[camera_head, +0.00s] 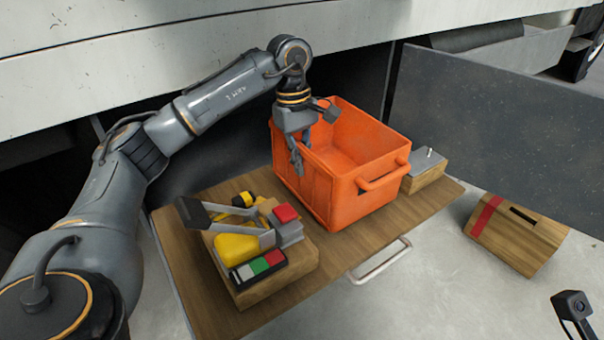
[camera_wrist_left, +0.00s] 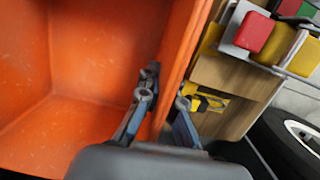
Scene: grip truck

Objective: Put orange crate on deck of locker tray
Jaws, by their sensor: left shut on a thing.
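The orange crate (camera_head: 335,185) is an open, empty-looking box with a handle on its near right side. It is over the wooden deck of the locker tray (camera_head: 340,255), between the loaded block and the small grey-topped block. I cannot tell whether its bottom touches the deck. My left gripper (camera_head: 297,160) is shut on the crate's left wall. In the left wrist view, one finger is inside the crate (camera_wrist_left: 75,85) and one outside, with the wall between the fingertips (camera_wrist_left: 165,105). My right gripper is not visible.
A wooden block with coloured parts (camera_head: 255,250) stands left of the crate. A grey-topped block (camera_head: 425,165) stands close on its right. A wooden box with a red stripe (camera_head: 515,235) is on the floor. A grey panel (camera_head: 500,125) and the truck side (camera_head: 130,60) bound the back.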

